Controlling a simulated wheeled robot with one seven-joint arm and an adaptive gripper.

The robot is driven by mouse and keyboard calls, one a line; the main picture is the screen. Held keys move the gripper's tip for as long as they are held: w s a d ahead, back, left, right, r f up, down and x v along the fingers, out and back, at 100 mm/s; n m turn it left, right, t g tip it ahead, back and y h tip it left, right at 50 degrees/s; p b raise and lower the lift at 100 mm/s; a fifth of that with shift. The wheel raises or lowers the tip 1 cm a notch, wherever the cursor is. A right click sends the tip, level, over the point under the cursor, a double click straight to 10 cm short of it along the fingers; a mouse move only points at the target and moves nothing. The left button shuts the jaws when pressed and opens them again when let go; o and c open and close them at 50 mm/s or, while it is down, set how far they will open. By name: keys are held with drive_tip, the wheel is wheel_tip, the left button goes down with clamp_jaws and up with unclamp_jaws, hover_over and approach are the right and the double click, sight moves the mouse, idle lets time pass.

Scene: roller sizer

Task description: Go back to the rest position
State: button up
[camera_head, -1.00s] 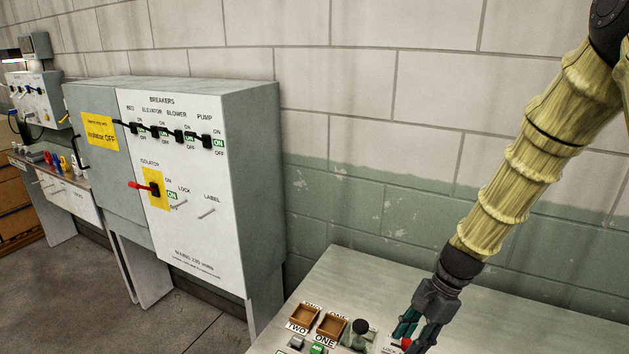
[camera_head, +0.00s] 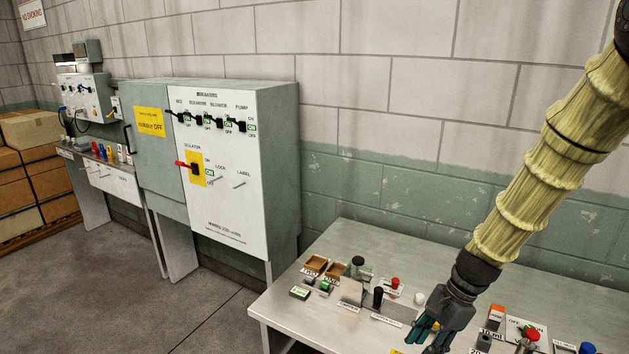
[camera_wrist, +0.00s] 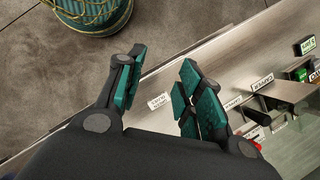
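My gripper (camera_head: 432,336) hangs over the front part of the workbench (camera_head: 300,283) at the lower right of the head view, with the sleeved arm reaching down from the upper right. In the wrist view my gripper (camera_wrist: 162,72) has its two teal-padded fingers apart, with nothing visible between them. The bench's front edge and floor show beyond the fingers there. In the head view the fingertips are partly cut off by the lower edge.
Brown trays (camera_head: 315,264), a red button (camera_head: 395,283) and small labelled items stand on the bench. A breaker cabinet (camera_head: 226,205) stands left of it. Cardboard boxes (camera_head: 30,130) are at far left. A teal bin (camera_wrist: 92,14) stands on the floor. Floor between is clear.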

drive_tip(key=s+d+f+n+h, duration=0.1)
drive_tip(key=s+f+n+h, duration=0.3)
drive_tip(key=f, duration=0.6)
drive_tip(key=s+d+f+n+y, duration=0.1)
drive_tip(key=s+f+n, duration=0.1)
drive_tip(key=s+f, duration=0.6)
drive_tip(key=s+a+f+n, duration=0.2)
drive_tip(key=s+f+n, duration=0.2)
drive_tip(key=s+f, duration=0.2)
drive_tip(key=s+a+f+n+t+h, duration=0.1)
drive_tip(key=s+f+n, duration=0.3)
drive_tip(key=s, duration=0.6)
wheel_tip(320, 180, down, 2)
drive_tip(key=shift+s+a+n, duration=0.15)
drive_tip(key=shift+a+n, duration=0.15)
drive_tip(key=shift+a, duration=0.1)
idle(0.4)
